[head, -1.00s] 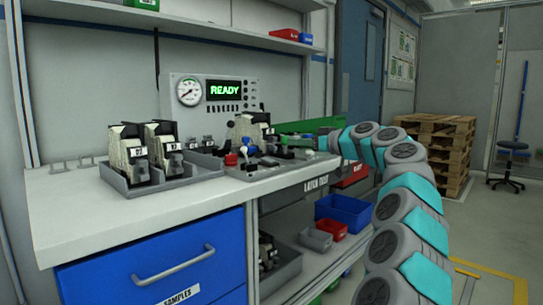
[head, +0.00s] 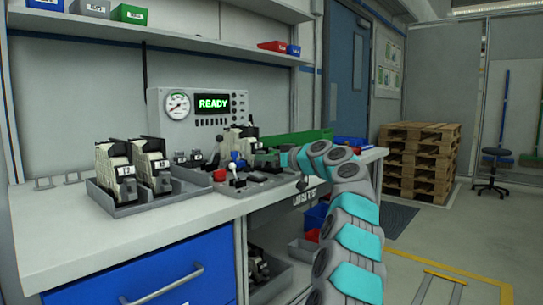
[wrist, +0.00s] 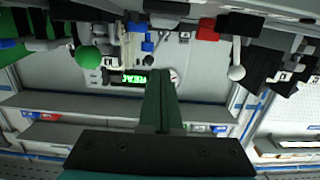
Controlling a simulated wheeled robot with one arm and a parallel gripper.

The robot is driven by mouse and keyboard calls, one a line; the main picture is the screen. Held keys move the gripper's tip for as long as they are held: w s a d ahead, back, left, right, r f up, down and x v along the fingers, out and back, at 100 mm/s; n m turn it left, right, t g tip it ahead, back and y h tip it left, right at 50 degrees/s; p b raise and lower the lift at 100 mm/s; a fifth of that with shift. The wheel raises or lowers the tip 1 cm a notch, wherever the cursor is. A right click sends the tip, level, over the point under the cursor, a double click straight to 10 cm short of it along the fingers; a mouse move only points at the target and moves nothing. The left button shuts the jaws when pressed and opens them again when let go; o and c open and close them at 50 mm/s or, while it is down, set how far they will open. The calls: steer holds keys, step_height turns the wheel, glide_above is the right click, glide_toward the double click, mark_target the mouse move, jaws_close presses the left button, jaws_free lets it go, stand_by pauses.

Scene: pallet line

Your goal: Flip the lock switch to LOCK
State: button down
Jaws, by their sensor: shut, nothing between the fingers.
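The latch test fixture (head: 262,178) sits on the bench, with a red knob (head: 220,175), a blue part (head: 232,167) and small levers. In the wrist view, which is upside down, I see the red part (wrist: 208,28), the blue part (wrist: 147,45), a silver ball-ended lever (wrist: 236,72) and a green knob (wrist: 88,57). No LOCK marking is readable, so I cannot tell which control is the lock switch. My gripper (wrist: 158,85) is shut and empty, between the green knob and the silver lever in that view. In the head view its fingers are hard to make out.
A tray (head: 150,203) with two latch units stands left of the fixture. Behind it is a panel (head: 158,118) with a gauge and a lit READY display (head: 213,103). A green bin (head: 305,138) stands behind my arm. The bench front (head: 120,240) is clear.

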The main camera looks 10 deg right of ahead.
mark_target(259, 176)
steer(key=shift+w+a, duration=0.25)
steer(key=shift+w, duration=0.15)
steer(key=f, duration=0.2)
steer(key=shift+w+a+f, duration=0.3)
steer(key=shift+f, duration=0.05)
steer(key=shift+w+f, duration=0.1)
steer(key=shift+f, duration=0.7)
